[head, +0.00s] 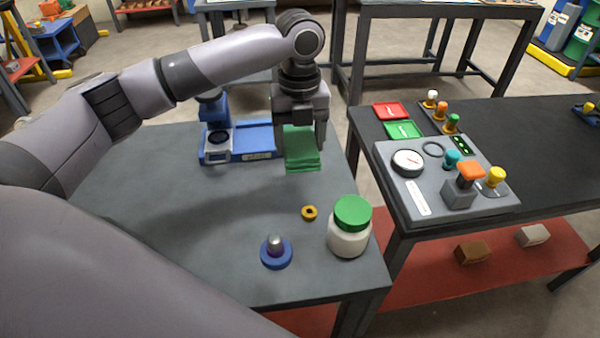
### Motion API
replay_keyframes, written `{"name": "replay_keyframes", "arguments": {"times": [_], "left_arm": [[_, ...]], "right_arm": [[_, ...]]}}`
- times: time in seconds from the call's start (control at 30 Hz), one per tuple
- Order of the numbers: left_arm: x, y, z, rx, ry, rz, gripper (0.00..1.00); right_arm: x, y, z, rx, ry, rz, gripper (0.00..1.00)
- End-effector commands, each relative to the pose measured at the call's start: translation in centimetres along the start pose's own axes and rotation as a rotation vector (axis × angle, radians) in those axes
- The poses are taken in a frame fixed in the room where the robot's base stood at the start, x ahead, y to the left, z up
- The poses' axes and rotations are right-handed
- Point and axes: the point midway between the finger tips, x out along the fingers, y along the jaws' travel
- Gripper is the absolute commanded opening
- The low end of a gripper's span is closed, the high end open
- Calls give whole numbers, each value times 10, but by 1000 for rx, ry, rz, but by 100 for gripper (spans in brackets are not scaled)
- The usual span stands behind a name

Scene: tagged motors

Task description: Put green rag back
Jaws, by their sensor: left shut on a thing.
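The green rag (301,155) hangs between the fingers of my left gripper (300,138), which is shut on it. It is at the right end of the blue tray (250,143), near the far right of the grey table. I cannot tell whether the rag touches the tray or the table. The gripper points down and hides the rag's upper part. My right gripper is not in view.
A control panel (430,200) and red and green squares (404,130) are on the right-hand table.

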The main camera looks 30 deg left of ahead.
Motion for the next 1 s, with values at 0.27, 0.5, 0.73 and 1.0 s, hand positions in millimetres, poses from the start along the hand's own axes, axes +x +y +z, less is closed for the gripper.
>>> {"name": "replay_keyframes", "arguments": {"times": [0.27,0.5,0.73,1.0], "left_arm": [[34,1,0,-2,0,1,40],[73,1,0,-2,1,2,40],[89,0,0,-1,-1,0,40],[90,0,0,-1,-1,0,40]], "right_arm": [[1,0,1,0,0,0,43],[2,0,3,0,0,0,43],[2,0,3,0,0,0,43],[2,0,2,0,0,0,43]]}}
